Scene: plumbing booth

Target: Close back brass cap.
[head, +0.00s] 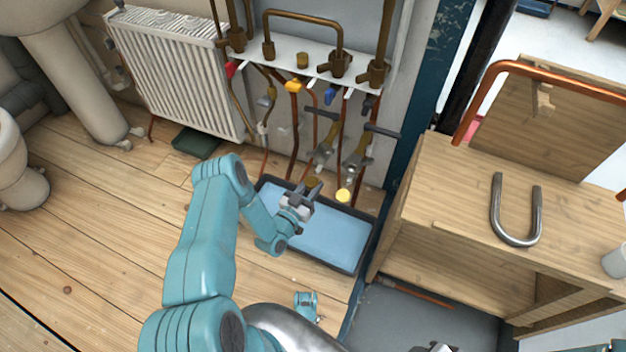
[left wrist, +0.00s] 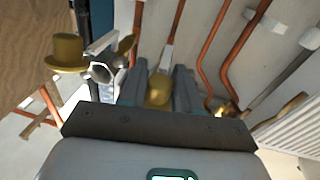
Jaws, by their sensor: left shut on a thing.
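My left gripper (head: 311,191) reaches over the blue tray, below the wall pipes. In the left wrist view the left gripper (left wrist: 159,82) is shut on a small brass cap (left wrist: 158,92) between its two fingers. That brass piece also shows at the fingertips in the head view (head: 312,182), partly hidden. A second brass cap (head: 343,195) is just right of the gripper, apart from it. In the left wrist view a flanged brass cap (left wrist: 66,51) shows at the left. I cannot tell from these frames which cap is the back one.
Copper pipes (head: 293,135) run down the wall. The blue tray (head: 368,245) lies below. A wooden bench (head: 455,185) stands to the right and a white radiator (head: 165,70) to the left.

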